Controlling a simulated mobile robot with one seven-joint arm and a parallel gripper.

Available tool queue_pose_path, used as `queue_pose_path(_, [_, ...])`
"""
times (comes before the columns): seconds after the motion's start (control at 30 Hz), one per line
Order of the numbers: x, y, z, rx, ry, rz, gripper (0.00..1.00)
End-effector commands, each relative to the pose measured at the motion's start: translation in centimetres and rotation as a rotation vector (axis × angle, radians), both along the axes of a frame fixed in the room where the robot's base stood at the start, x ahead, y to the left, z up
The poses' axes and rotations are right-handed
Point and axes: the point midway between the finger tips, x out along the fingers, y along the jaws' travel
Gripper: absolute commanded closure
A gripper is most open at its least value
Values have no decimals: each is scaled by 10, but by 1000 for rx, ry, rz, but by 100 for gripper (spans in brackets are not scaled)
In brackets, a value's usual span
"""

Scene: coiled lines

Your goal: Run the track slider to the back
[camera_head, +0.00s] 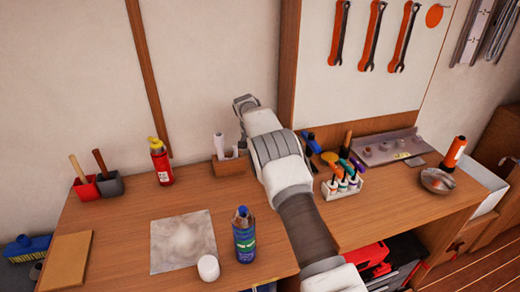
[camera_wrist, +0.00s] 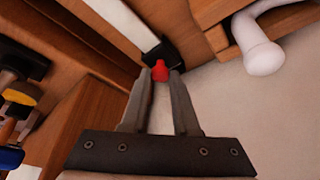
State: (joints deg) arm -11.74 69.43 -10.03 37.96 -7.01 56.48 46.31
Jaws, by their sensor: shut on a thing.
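In the wrist view, the two fingers of my gripper (camera_wrist: 162,76) are closed on a small red knob (camera_wrist: 160,70). The knob sits against a black block (camera_wrist: 164,52), which looks like the slider body. The block lies close to a wooden edge by the wall; the track itself is hard to make out. In the head view, my arm reaches over the workbench (camera_head: 120,232) towards the back wall, and my gripper (camera_head: 246,103) is near the wall, left of the tool panel. The knob and block are hidden there.
A wooden holder with white rolls (camera_head: 229,163) stands just left of my arm. A blue-green bottle (camera_head: 244,238), white jar (camera_head: 208,268) and red bottle (camera_head: 161,163) stand on the left bench.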

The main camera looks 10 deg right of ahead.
Motion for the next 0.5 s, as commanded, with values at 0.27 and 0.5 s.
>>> queue_pose_path(0.27, [1, 0, 1, 0, -1, 0, 100])
queue_pose_path(0.5, [1, 0, 1, 1, -2, -1, 55])
